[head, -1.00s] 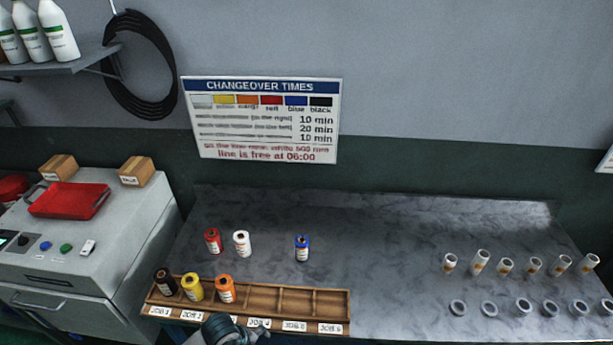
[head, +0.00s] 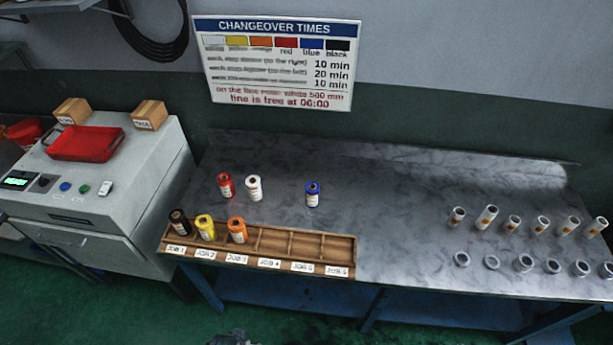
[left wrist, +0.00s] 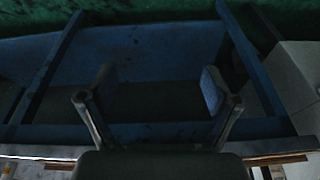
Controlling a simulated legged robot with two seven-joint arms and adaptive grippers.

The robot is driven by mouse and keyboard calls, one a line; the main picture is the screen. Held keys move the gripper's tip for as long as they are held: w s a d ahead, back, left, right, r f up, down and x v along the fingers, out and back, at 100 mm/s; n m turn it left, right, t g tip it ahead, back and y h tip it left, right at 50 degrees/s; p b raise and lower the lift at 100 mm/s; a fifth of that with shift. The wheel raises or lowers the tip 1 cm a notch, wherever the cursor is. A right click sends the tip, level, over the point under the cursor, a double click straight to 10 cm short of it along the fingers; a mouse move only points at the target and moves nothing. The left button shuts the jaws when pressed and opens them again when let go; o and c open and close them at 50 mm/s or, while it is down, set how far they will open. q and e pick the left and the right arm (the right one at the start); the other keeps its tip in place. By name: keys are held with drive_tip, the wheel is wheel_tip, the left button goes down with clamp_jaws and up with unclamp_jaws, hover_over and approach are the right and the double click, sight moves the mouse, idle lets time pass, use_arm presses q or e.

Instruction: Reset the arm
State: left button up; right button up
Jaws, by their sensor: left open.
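My left gripper (left wrist: 158,95) is open and empty in the left wrist view. Its fingers are spread in front of the blue frame (left wrist: 160,133) under the bench. In the head view only a small dark piece of my arm shows at the bottom edge, below the bench front. My right gripper is in neither view. The wooden rack (head: 290,243) on the bench holds a black roll (head: 179,222), a yellow roll (head: 205,228) and an orange roll (head: 237,230) in its left slots. Its other slots look empty.
A red roll (head: 225,185), a white roll (head: 254,188) and a blue roll (head: 312,194) stand behind the rack on the grey bench (head: 400,200). Several white tubes and grey rings stand at the right. A machine (head: 120,200) with a red tray (head: 86,144) is at the left.

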use_arm(q)
drive_tip(key=s+f+g, duration=0.1)
drive_tip(key=s+f, duration=0.2)
drive_tip(key=f, duration=0.8)
drive_tip(key=s+f, duration=0.3)
drive_tip(key=f, duration=0.8)
drive_tip(key=s+a+f+g, duration=0.1)
drive_tip(key=s+a+f, duration=0.2)
drive_tip(key=s+f, duration=0.8)
drive_tip(key=s, duration=0.4)
drive_tip(key=shift+a+f, duration=0.2)
drive_tip(key=shift+f, duration=0.05)
